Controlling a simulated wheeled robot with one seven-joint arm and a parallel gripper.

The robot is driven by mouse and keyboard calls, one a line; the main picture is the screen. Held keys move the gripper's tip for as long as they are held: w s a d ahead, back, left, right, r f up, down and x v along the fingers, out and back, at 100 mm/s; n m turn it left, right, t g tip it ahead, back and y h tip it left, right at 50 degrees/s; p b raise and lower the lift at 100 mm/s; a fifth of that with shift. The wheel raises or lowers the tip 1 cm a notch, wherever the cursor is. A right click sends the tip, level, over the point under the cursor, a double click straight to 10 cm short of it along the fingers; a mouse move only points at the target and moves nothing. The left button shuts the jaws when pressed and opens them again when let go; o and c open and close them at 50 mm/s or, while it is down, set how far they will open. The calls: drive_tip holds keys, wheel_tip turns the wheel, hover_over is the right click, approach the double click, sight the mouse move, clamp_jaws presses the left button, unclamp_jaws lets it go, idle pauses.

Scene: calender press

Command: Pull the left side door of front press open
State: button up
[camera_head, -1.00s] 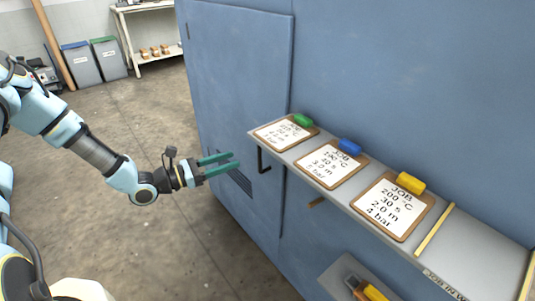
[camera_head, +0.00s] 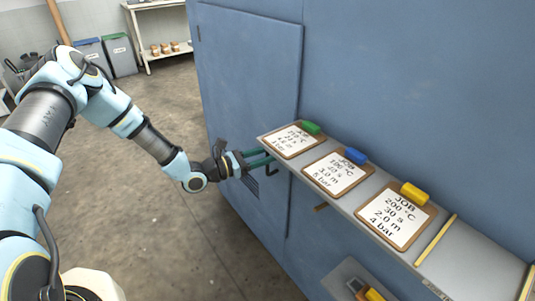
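My gripper (camera_head: 268,157), with two green fingers, reaches right toward the handle. The fingers look parted, with a narrow gap between them. The fingertips are at or just beside the handle, close under the shelf's corner. I cannot tell whether they touch the handle or stand around it.
A grey shelf (camera_head: 445,262) juts from the press, with clipboards clipped in green, blue and yellow (camera_head: 400,218). A lower tray (camera_head: 340,277) holds a yellow-handled tool. Bins (camera_head: 120,57) and a white rack (camera_head: 150,5) stand far back. The floor left of the door is clear.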

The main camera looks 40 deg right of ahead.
clamp_jaws()
idle(1.3)
